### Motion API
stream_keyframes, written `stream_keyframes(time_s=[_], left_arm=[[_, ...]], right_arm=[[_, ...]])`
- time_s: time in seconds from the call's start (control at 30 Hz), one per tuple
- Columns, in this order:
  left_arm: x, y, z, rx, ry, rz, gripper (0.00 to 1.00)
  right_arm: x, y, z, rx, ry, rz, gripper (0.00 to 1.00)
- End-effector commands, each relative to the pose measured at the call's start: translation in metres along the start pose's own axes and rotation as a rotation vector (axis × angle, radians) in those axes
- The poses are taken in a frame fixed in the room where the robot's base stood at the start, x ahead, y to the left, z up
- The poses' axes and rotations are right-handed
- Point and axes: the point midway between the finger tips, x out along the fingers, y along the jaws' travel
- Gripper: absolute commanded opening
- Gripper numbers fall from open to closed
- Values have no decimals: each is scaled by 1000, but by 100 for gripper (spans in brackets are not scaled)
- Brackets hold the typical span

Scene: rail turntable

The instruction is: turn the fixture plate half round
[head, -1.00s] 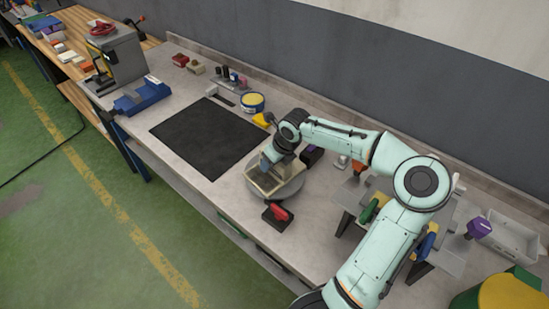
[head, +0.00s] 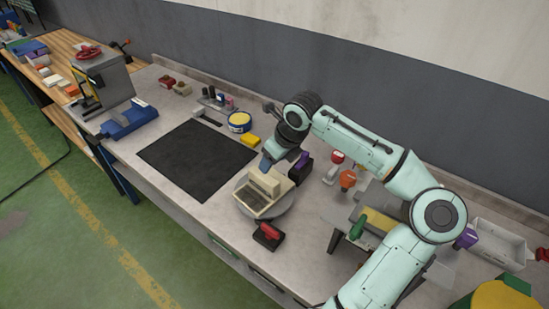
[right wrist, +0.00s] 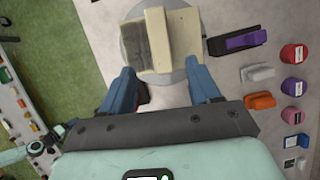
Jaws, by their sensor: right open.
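The fixture plate (head: 243,204) is a cream square plate with a raised block and a shallow pocket. It sits on a round grey turntable (head: 287,204) on the bench. In the right wrist view the plate (right wrist: 184,42) lies just beyond the fingertips, with a raised bar across it and a dark pocket at left. My right gripper (head: 268,163) is at the plate's far side in the head view. Its blue fingers (right wrist: 161,70) are apart with nothing held between them. Whether a finger touches the plate cannot be told.
A black clamp with a red handle (head: 268,235) stands at the turntable's near side. A black and purple clamp (head: 300,168) stands close on the right. Several coloured items stand right.

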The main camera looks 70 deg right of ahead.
Motion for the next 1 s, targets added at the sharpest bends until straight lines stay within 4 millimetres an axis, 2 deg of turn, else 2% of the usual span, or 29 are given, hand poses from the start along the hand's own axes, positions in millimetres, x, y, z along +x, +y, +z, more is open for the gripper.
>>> stream_keyframes(time_s=[0.27, 0.37, 0.43, 0.6, 0.7, 0.83, 1.0], left_arm=[[0, 0, 0, 0, 0, 0, 43], [-2, 1, -1, 0, 1, 0, 43], [-3, 2, -2, 1, 2, 1, 43], [-10, 6, -6, 3, 8, 3, 43], [-14, 8, -8, 4, 11, 4, 43], [-19, 10, -11, 5, 15, 5, 43], [-25, 14, -15, 8, 21, 7, 43]], right_arm=[[-3, -1, 0, 22, 1, -6, 62], [-15, -4, 0, 121, 3, -31, 62], [-31, -6, 0, 260, 5, -63, 62], [-78, -1, 8, 814, -2, -174, 62], [-91, 8, 16, 1153, -11, -233, 62], [-92, 19, 31, 1591, -21, -306, 62], [-67, 22, 46, 2172, -22, -410, 62]])
